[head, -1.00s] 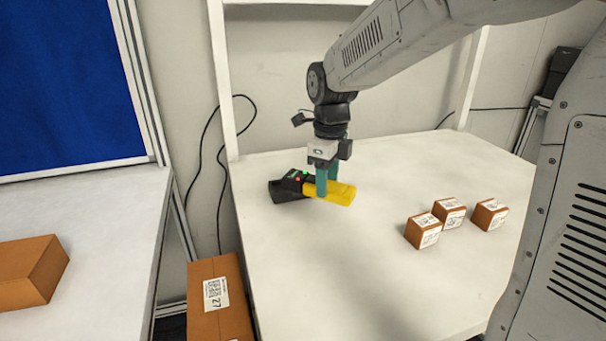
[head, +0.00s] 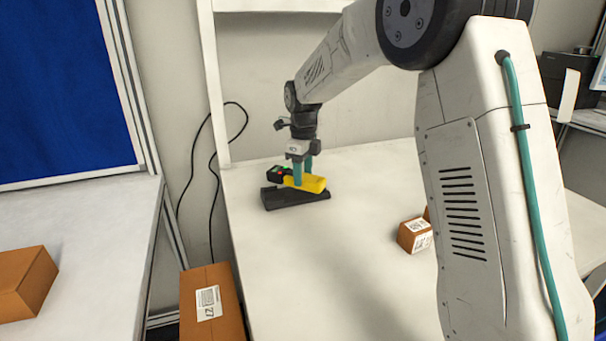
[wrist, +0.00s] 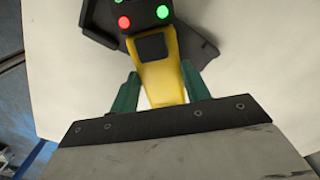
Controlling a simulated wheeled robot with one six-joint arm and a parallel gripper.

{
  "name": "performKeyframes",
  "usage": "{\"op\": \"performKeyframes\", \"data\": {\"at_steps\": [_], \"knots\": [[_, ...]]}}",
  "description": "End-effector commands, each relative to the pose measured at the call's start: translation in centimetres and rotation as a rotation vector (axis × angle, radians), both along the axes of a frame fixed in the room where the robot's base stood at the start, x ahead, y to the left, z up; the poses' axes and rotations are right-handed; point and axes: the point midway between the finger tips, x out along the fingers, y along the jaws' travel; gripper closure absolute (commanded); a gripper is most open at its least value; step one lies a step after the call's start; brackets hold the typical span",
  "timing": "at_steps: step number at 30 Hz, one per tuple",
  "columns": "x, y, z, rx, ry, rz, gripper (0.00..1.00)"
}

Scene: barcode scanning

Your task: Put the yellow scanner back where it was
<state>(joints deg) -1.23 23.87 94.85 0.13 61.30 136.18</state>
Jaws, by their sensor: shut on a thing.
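The yellow scanner (head: 311,184) has a black head with red and green lights, at the back left of the white table. My gripper (head: 303,182) points down and is shut on the scanner's yellow handle. A black cradle (head: 297,200) lies on the table just below and in front of the scanner. In the wrist view the yellow handle (wrist: 160,80) sits between the teal fingers (wrist: 152,98), with the dark cradle (wrist: 203,48) behind it. Whether the scanner touches the cradle I cannot tell.
A small brown labelled box (head: 414,236) stands on the white table (head: 350,280), partly beside my arm, which hides what is behind it. A labelled carton (head: 212,305) stands at the table's left edge. Another brown box (head: 25,285) is on the left table. The table's middle is clear.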

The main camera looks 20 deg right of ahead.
Motion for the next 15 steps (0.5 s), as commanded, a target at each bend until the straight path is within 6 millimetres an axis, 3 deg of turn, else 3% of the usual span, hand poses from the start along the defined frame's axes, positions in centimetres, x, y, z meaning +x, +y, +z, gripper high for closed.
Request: {"op": "performKeyframes", "data": {"at_steps": [15], "knots": [[0.01,0.02,-1.16,0.0,-0.001,0.0,0.83]]}}
